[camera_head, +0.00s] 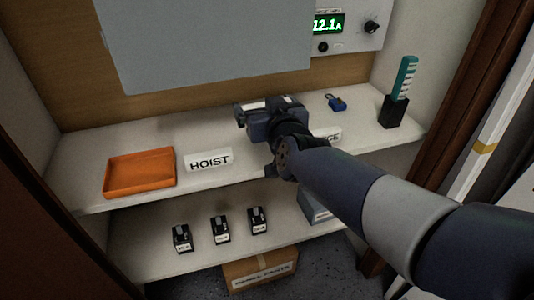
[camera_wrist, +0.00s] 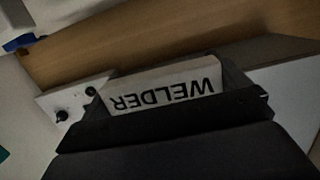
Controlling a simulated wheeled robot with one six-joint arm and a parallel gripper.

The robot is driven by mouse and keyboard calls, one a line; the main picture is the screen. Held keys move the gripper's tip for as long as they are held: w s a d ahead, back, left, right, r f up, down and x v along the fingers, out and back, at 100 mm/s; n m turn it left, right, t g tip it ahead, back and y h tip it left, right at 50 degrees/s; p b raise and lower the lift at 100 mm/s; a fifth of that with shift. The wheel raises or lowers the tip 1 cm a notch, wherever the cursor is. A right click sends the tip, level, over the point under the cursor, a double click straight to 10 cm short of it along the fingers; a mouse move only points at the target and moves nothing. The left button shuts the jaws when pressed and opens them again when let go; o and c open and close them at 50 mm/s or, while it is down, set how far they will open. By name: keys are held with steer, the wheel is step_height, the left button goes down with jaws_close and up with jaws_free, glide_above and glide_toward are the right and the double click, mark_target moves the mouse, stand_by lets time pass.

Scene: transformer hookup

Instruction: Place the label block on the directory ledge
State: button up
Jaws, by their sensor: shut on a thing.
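A white label block reading WELDER (camera_wrist: 165,88) sits between the dark jaws of my gripper (camera_wrist: 172,100) in the wrist view, its text upside down there. In the head view my gripper (camera_head: 268,106) is over the upper shelf, right of the HOIST block, and a pale edge of the held block (camera_head: 256,104) shows at it. A white HOIST label block (camera_head: 208,159) stands on the shelf. Another white label block (camera_head: 328,136) is partly hidden behind my arm, with only its last letters showing. I cannot make out the directory ledge for certain in either view.
A grey panel (camera_head: 210,45) hangs above. Several black breakers (camera_head: 220,229) and a cardboard box (camera_head: 260,270) are below.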

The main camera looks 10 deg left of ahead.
mark_target(265, 149)
step_height(265, 149, down, 10)
steer(key=b, duration=0.5)
steer(key=shift+r, duration=0.2)
steer(key=shift+f, duration=0.2)
steer(key=o, duration=0.5)
steer(key=shift+o, duration=0.5)
